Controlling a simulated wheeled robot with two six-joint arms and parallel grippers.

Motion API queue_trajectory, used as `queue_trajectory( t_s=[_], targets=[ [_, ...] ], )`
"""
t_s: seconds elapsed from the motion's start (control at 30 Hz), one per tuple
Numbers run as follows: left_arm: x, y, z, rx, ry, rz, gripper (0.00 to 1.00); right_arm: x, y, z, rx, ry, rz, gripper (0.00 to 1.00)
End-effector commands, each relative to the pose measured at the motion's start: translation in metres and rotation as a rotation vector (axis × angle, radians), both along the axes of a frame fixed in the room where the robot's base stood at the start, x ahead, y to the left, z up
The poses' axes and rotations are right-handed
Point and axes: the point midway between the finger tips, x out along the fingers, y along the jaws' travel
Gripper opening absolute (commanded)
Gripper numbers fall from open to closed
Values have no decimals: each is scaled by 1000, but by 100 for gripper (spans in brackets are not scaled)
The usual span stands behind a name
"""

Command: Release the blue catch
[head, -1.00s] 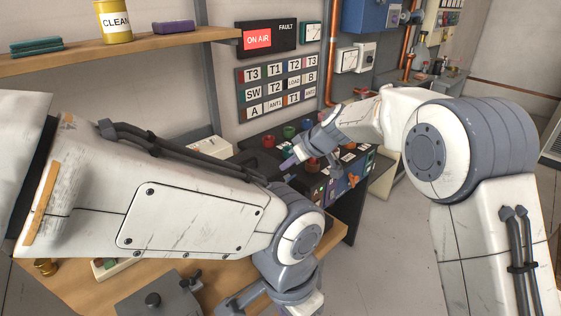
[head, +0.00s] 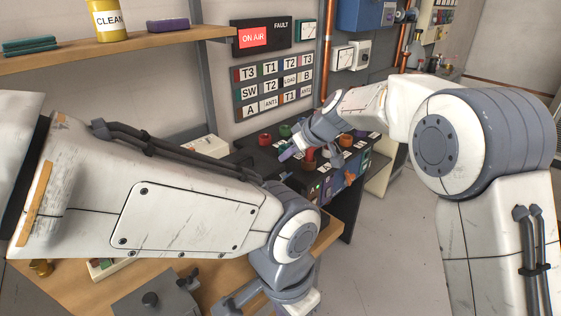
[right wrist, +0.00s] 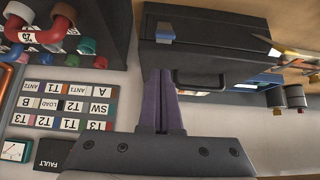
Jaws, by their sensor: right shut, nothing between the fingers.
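The blue catch (right wrist: 166,32) shows in the right wrist view, on the front edge of a dark case (right wrist: 215,28). In the head view I cannot make it out. My right gripper (head: 287,155) is over the dark bench in the head view. In the right wrist view its purple fingers (right wrist: 161,72) are shut together and empty. Their tips point towards the case, just below the catch in the picture, and I see no contact with the catch. My left arm's wrist (head: 290,270) hangs low at the bottom of the head view; its fingers are not clear.
A dark handle (right wrist: 205,82) is on the case beside the fingers. A label panel (head: 273,88) and the ON AIR sign (head: 253,38) are on the wall. A wooden bench (head: 70,283) lies under my left arm.

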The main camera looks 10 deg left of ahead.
Motion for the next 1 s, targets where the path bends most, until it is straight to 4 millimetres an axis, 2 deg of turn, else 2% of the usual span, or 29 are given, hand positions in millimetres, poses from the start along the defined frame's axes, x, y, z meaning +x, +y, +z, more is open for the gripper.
queue_trajectory(
  t_s=[0.2,0.4,1.0],
  targets=[
    [0,0,-11,0,0,0,50,-14,-25,32,1,-2,-2,0],
    [0,0,-13,0,0,0,50,-21,-37,48,0,0,-1,0],
    [0,0,-13,0,0,0,50,-22,-42,50,-1,1,-5,0]
  ],
)
